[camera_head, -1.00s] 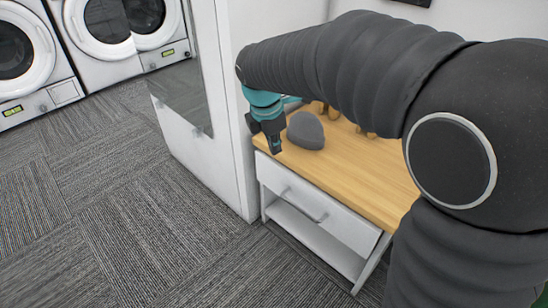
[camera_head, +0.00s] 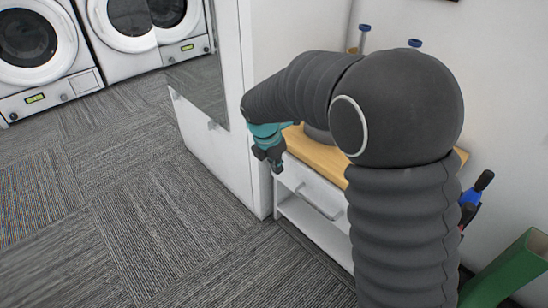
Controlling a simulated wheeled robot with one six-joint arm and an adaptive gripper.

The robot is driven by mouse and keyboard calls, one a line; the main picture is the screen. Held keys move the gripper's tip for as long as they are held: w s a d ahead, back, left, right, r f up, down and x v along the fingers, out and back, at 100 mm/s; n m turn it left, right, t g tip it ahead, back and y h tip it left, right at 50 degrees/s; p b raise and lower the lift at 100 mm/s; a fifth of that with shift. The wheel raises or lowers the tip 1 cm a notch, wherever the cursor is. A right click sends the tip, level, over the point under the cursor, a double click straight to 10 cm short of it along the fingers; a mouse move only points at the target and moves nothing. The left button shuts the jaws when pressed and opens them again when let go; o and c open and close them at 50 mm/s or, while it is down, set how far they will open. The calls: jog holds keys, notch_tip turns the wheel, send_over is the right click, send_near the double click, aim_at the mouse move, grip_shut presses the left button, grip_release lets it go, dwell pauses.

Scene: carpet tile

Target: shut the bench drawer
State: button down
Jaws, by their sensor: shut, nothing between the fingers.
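The white bench drawer (camera_head: 311,187) sits under the wooden top of the bench (camera_head: 325,157), with a bar handle (camera_head: 320,205) across its front. How far its front stands out is hard to tell, as my arm hides its right part. My gripper (camera_head: 277,170) is shut and empty, pointing down at the bench's left front corner. In the picture it overlaps the drawer front's upper left corner; whether it touches is unclear.
A white cabinet (camera_head: 245,165) with a mirror-like panel stands left of the bench. Washing machines (camera_head: 40,50) stand at the back left. Carpet (camera_head: 150,220) in front is clear. A green box-like object (camera_head: 505,270) and blue-handled tools (camera_head: 475,195) are at right.

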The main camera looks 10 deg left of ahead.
aim_at(294, 158)
jog(key=shift+w+d+r, duration=0.15)
jog(key=shift+w+d, duration=1.05)
jog(key=shift+w, duration=0.3)
jog(key=shift+w+d+r+p, duration=0.2)
jog(key=shift+w+d+p, duration=0.2)
jog(key=shift+w+p, duration=0.15)
jog(key=shift+w+d+f+p, duration=0.15)
jog(key=shift+w+d+p, duration=0.15)
jog(key=shift+w, duration=0.1)
